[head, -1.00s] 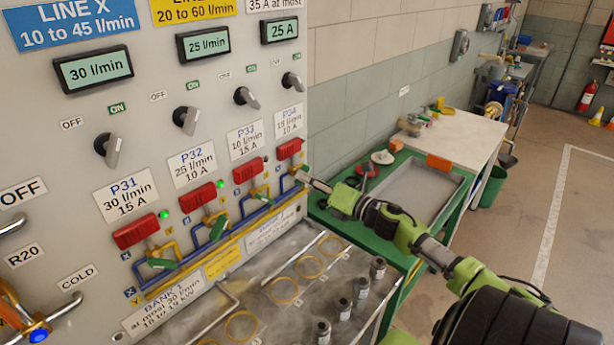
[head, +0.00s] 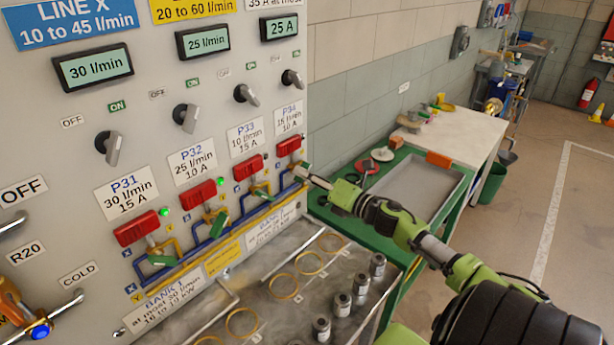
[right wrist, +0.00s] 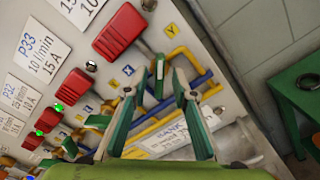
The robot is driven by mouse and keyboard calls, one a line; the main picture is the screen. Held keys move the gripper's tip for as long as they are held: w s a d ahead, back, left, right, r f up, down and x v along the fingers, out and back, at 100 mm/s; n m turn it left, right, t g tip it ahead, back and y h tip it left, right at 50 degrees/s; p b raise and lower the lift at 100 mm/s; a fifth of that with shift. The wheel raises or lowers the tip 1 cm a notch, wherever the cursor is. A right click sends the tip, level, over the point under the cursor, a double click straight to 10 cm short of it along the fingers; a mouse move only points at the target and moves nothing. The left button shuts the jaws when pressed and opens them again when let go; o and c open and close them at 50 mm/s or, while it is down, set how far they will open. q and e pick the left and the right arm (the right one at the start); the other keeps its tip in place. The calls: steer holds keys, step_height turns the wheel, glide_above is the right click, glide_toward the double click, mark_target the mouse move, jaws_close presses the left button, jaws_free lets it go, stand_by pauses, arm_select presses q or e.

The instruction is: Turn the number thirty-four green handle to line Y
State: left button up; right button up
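The P34 station is at the right edge of the panel, with its white label (head: 290,116) above a red box (head: 289,146). The red box also shows large in the right wrist view (right wrist: 119,31). My right gripper (head: 301,171) is at the pipes just below this box. In the right wrist view its two fingers (right wrist: 169,75) converge but stay apart, with blue and yellow pipes behind them. My left gripper is out of view.
Green handles of P33 (head: 262,190), P32 (head: 219,225) and P31 (head: 162,261) sit to the left. A bench with metal canisters (head: 321,328) and yellow rings (head: 283,287) lies below. A green table (head: 345,223) with a grey tray stands to the right.

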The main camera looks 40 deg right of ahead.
steer(key=shift+s, duration=0.1)
steer(key=s+d, duration=0.1)
steer(key=s, duration=1.1)
steer(key=shift+w, duration=0.15)
